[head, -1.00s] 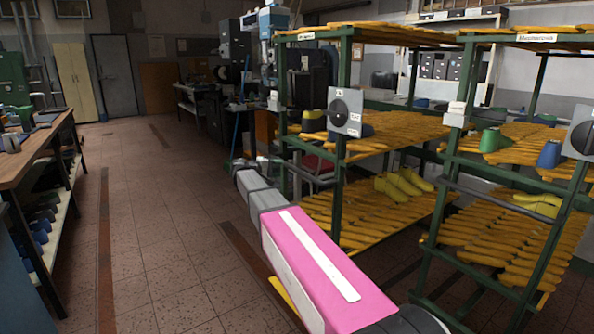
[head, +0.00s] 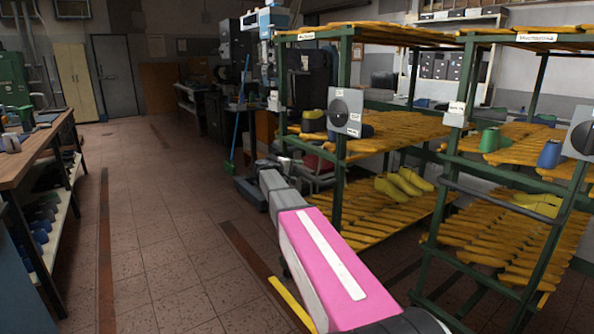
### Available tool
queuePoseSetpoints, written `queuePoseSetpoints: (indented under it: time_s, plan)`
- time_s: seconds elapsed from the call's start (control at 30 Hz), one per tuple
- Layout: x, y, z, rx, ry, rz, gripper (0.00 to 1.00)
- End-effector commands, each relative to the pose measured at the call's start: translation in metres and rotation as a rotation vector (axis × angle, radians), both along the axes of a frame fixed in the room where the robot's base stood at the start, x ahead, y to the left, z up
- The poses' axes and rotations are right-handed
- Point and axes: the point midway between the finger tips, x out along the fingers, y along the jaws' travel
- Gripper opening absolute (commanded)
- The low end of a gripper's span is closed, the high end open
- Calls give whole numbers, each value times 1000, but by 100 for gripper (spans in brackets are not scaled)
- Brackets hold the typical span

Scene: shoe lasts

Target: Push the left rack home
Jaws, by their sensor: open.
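The left rack is a green-framed rack with orange slatted shelves (head: 385,142). It stands right of centre in the head view, with a label on its top edge. A grey plate with a black knob (head: 345,111) is on its near post. Yellow lasts (head: 403,183) lie on its lower shelf, and darker lasts sit on the middle one. My pink and grey arm reaches from the bottom right toward the rack's left side and covers part of its foot. My gripper's fingers cannot be made out beyond the arm.
A similar right rack (head: 450,187) stands close by, with green and blue lasts. A yellow strip (head: 291,304) and a dark band mark the floor. A workbench (head: 40,146) stands at the left. The tiled aisle (head: 165,235) between is clear. A broom (head: 233,160) stands behind.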

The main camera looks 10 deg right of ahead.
Motion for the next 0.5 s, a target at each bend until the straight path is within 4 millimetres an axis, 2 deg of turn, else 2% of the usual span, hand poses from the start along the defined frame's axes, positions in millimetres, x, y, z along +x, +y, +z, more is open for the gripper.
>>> queuePoseSetpoints:
  time_s: [0.07,0.23,0.5]
  plan:
    - [0,0,0,0,0,0,51]
    - [0,0,0,0,0,0,0]
    - [2,-4,0,1,1,-1,0]
